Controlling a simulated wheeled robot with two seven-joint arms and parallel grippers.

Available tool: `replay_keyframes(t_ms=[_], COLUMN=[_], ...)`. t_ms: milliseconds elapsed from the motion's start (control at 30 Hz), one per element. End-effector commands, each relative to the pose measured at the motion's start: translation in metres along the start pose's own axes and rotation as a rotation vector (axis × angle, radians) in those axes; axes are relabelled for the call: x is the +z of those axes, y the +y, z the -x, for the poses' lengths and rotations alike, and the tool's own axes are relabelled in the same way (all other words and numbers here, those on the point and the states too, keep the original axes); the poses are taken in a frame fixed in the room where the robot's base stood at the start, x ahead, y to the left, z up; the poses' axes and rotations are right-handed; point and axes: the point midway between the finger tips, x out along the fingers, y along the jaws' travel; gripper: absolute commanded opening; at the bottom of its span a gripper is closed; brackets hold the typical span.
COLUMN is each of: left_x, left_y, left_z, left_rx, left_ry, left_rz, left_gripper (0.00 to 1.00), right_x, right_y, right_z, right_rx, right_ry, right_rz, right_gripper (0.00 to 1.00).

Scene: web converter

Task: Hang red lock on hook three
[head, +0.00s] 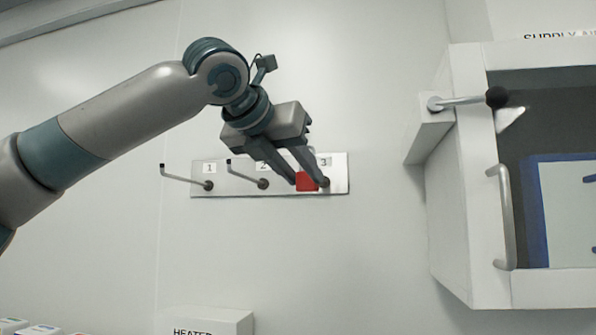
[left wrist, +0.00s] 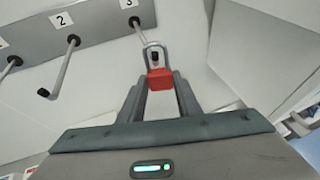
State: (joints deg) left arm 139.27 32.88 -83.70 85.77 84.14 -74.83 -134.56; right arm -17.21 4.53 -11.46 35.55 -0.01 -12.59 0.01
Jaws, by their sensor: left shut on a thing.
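The red lock (head: 306,182) is between the fingers of my left gripper (head: 309,184), in front of the hook plate by label 3. In the left wrist view the lock's red body (left wrist: 160,79) sits between the fingertips (left wrist: 160,88), with its grey shackle pointing up toward the plate. Hook three (left wrist: 141,34) comes out below label 3, and its dark tip shows inside the shackle's outline. I cannot tell for sure how far the hook passes through the loop. In the head view hook three is mostly hidden by the fingers and lock. My right gripper is not in view.
The hook plate (head: 235,187) is on the white wall, with hook one (head: 185,176) and hook two (head: 245,175) empty to the left. A white cabinet with a handle (head: 506,215) and lever (head: 465,101) stands out at right. The wall between is clear.

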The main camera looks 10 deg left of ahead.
Motion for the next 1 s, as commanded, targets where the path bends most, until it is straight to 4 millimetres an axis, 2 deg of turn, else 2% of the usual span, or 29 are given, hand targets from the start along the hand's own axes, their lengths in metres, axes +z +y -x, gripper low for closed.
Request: replay_keyframes(t_ms=[567, 1000], left_x=[0.008, -0.004], left_y=[0.008, 0.011], left_z=[-0.026, -0.043], left_rx=[0.001, 0.0], left_ry=[0.0, 0.001], left_rz=[0.001, 0.0], left_gripper=[0.04, 0.04], right_x=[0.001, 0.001], right_y=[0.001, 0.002], right_z=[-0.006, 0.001], right_rx=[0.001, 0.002], right_ry=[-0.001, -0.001], right_rz=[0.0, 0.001], right_gripper=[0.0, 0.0])
